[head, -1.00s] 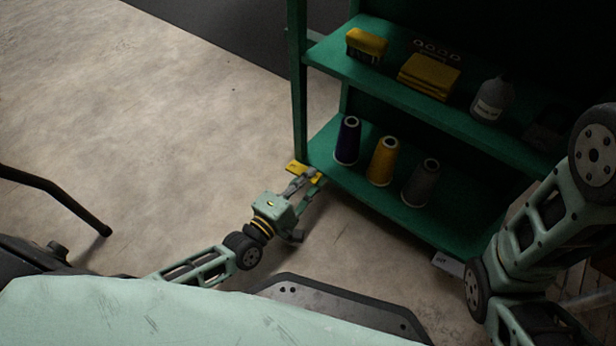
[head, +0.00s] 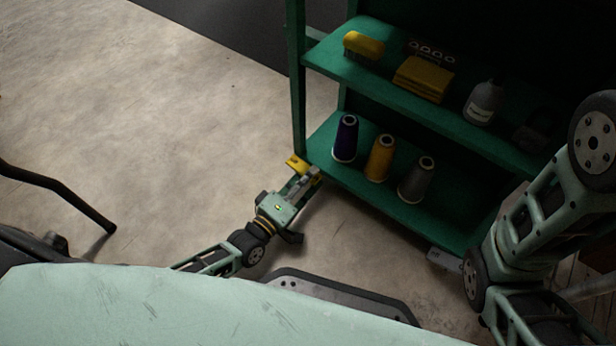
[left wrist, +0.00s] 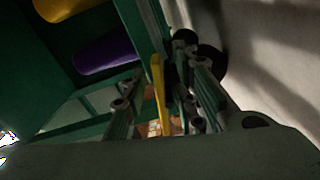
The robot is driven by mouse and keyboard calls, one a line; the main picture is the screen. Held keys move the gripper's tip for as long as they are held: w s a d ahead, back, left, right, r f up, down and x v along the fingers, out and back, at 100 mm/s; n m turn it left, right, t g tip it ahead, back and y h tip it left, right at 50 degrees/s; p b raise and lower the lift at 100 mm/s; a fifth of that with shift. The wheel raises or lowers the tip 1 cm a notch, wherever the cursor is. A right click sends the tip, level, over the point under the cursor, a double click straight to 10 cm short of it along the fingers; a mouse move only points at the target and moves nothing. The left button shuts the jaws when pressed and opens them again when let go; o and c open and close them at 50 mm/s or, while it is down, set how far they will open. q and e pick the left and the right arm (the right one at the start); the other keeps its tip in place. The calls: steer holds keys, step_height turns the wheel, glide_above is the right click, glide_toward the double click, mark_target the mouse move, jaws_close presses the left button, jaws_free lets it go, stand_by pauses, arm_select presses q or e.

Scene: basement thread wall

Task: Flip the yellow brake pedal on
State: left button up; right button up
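The yellow brake pedal (head: 296,163) sticks out at the foot of the green shelf unit's near left corner post. In the left wrist view the pedal (left wrist: 158,92) shows as a narrow yellow strip, seen nearly edge-on, beside a dark caster wheel (left wrist: 207,60). My left gripper (head: 307,178) is low by that corner, right at the pedal. In the left wrist view its fingers (left wrist: 158,108) are apart, with the yellow strip between them; I cannot tell whether either finger touches it. My right arm shows at the right of the head view, but its gripper is out of view.
The green shelf unit (head: 345,182) holds purple, yellow and grey thread cones on its lower shelf. A brush, yellow cloths and a bottle (head: 484,101) stand on the upper shelf. Bare concrete floor (head: 180,110) lies open to the left. A black bar (head: 60,190) stands at far left.

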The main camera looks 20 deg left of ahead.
arm_select(q)
steer(key=v, duration=1.2)
steer(key=shift+r, duration=0.1)
steer(key=shift+s, duration=0.1)
